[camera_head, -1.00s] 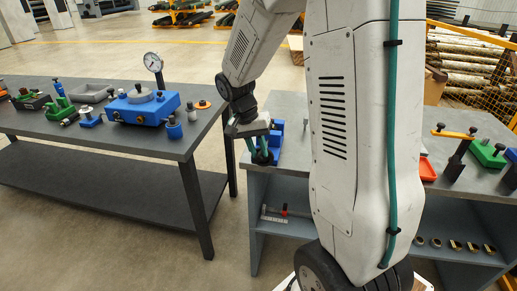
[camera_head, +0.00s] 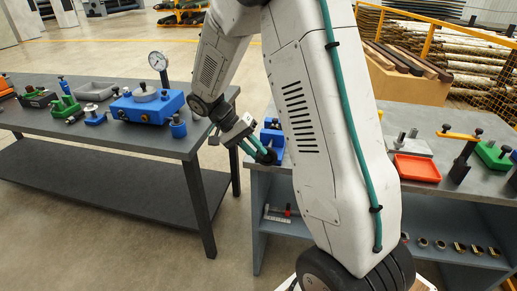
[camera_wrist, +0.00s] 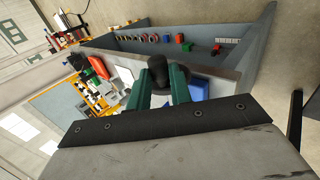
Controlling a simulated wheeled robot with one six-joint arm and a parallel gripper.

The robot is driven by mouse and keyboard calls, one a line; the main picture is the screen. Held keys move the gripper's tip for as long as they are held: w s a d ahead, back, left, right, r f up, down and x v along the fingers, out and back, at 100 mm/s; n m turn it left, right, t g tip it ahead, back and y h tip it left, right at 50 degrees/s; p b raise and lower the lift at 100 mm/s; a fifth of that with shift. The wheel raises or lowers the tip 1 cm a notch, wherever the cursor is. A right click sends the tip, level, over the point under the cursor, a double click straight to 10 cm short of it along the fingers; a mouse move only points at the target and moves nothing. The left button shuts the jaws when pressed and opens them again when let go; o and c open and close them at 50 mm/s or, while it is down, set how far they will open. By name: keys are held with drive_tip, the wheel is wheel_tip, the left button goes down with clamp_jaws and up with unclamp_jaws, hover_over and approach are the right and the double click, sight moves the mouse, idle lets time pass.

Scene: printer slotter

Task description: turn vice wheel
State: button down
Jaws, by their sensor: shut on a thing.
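The blue vice (camera_head: 273,136) stands at the left front corner of the grey workbench, partly hidden by my arm and gripper. Its dark round wheel (camera_head: 270,157) is at the front side of the vice. My gripper (camera_head: 262,153) comes in tilted from the upper left, with its green fingers shut on the wheel. In the wrist view, the black wheel (camera_wrist: 158,77) sits between the two green fingertips (camera_wrist: 160,88). A blue part of the vice (camera_wrist: 198,89) shows just right of the fingers.
A second table (camera_head: 150,142) at left holds a blue gauge block (camera_head: 147,106) and several fixtures. A gap of floor separates it from the workbench. A red tray (camera_head: 416,168) lies on the workbench right of my arm. The shelf below (camera_head: 440,215) holds small parts.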

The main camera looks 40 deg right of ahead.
drive_tip(key=shift+w+a+f+g+h, duration=0.2)
drive_tip(key=shift+w+f+g+h, duration=0.05)
drive_tip(key=shift+g+h, duration=0.3)
drive_tip(key=c, duration=1.3)
unclamp_jaws()
drive_tip(key=v, duration=0.8)
drive_tip(key=shift+w+d+f, duration=0.1)
drive_tip(key=shift+w+f, duration=0.05)
